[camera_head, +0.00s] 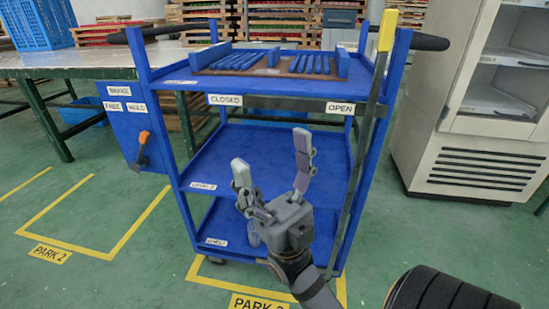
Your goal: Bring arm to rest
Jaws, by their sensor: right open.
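My right gripper (272,167) is open and empty, its two fingers pointing up and spread apart. It shows in front of the lower part of a blue cart (190,150) and hides some of its lower shelves. The forearm comes in from the bottom of the picture. A large dark rounded part of my own body shows at the lower right. My left gripper is not in view.
The cart's top shelf holds several blue bars (313,64). A lever with a yellow end (388,30) stands tilted at its right, near the OPEN label. A table (70,62) is at left, a white cabinet (480,110) at right. Green floor is clear at front left.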

